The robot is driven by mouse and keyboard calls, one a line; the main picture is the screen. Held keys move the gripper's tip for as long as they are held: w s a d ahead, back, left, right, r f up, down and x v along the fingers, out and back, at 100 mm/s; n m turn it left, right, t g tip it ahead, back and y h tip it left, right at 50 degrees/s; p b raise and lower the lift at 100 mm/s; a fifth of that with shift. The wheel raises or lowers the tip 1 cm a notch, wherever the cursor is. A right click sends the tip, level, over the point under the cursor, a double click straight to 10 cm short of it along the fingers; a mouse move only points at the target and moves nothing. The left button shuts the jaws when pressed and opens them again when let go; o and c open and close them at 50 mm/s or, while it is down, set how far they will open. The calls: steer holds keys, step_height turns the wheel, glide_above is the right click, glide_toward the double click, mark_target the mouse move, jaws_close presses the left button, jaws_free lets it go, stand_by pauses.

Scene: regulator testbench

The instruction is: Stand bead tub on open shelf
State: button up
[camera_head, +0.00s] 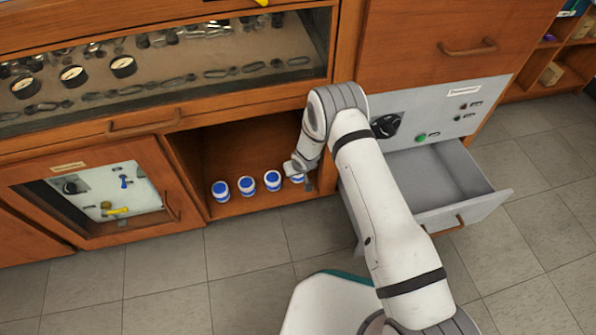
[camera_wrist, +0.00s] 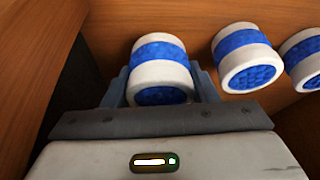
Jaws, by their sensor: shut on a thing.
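The open shelf (camera_head: 240,208) is a low wooden recess in the cabinet front. Several white tubs with blue bands and blue tops stand in a row on it. The bead tub (camera_head: 298,178) at the right end of the row is partly hidden by my gripper (camera_head: 300,172). In the wrist view my gripper (camera_wrist: 162,92) is shut on this bead tub (camera_wrist: 160,72), with a finger on each side. The tub is at the shelf floor level, but I cannot tell whether it touches the floor.
Other tubs (camera_head: 273,181) stand to its left; in the wrist view the nearest (camera_wrist: 245,58) is close beside the held one. The shelf's side wall (camera_wrist: 40,50) is near. An open grey drawer (camera_head: 440,180) juts out at the right.

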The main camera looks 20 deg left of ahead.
steer(key=shift+f, duration=0.5)
steer(key=shift+f+b, duration=0.55)
steer(key=shift+b, duration=0.05)
steer(key=o, duration=1.2)
